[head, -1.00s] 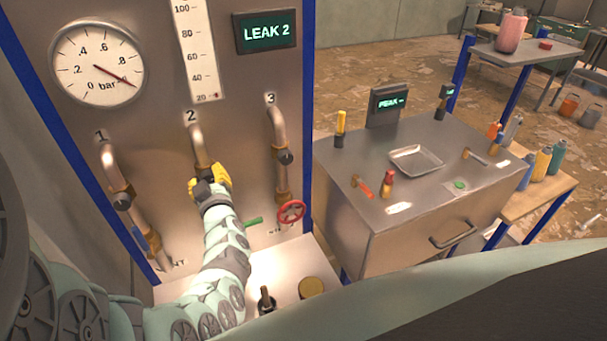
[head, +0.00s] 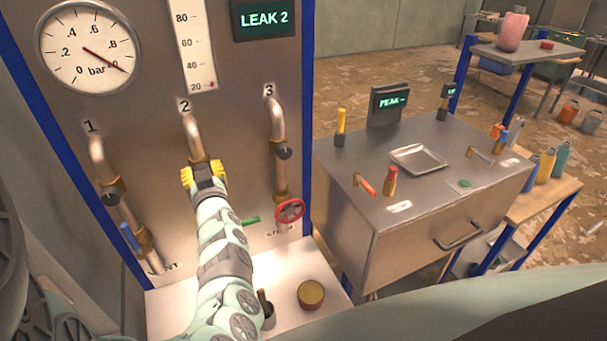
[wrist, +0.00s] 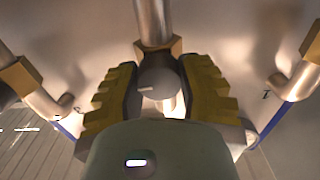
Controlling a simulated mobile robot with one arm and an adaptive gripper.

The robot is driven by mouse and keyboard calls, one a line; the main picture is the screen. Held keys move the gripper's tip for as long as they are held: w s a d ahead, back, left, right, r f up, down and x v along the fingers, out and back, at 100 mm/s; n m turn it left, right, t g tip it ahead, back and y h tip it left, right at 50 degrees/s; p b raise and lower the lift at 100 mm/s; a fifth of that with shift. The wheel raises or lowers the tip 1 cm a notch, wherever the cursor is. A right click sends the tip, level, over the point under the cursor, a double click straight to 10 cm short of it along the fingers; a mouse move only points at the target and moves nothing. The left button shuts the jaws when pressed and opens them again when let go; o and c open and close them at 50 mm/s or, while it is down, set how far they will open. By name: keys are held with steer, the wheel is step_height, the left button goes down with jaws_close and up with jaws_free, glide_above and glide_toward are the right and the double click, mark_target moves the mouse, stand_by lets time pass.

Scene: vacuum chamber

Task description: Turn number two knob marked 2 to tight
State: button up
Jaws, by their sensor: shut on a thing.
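The number two knob (wrist: 158,84) is a grey round knob with a pale line mark. It sits on the brass fitting of the metal pipe (head: 193,135) under the "2" label. My gripper (wrist: 160,100) has yellow ridged fingers on the left and right of the knob in the wrist view, shut on it. In the head view my gripper (head: 203,175) covers the knob. The display (head: 264,19) on the panel reads "LEAK 2".
Pipe 1 with its knob (head: 110,197) is to the left and pipe 3 with its knob (head: 284,152) to the right. A red valve wheel (head: 290,210) and green lever (head: 245,221) are low on the panel. A steel bench (head: 400,240) stands to the right.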

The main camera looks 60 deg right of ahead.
steer(key=shift+w+r, duration=0.1)
stand_by(0.3)
steer(key=o, duration=1.2)
steer(key=v, duration=1.2)
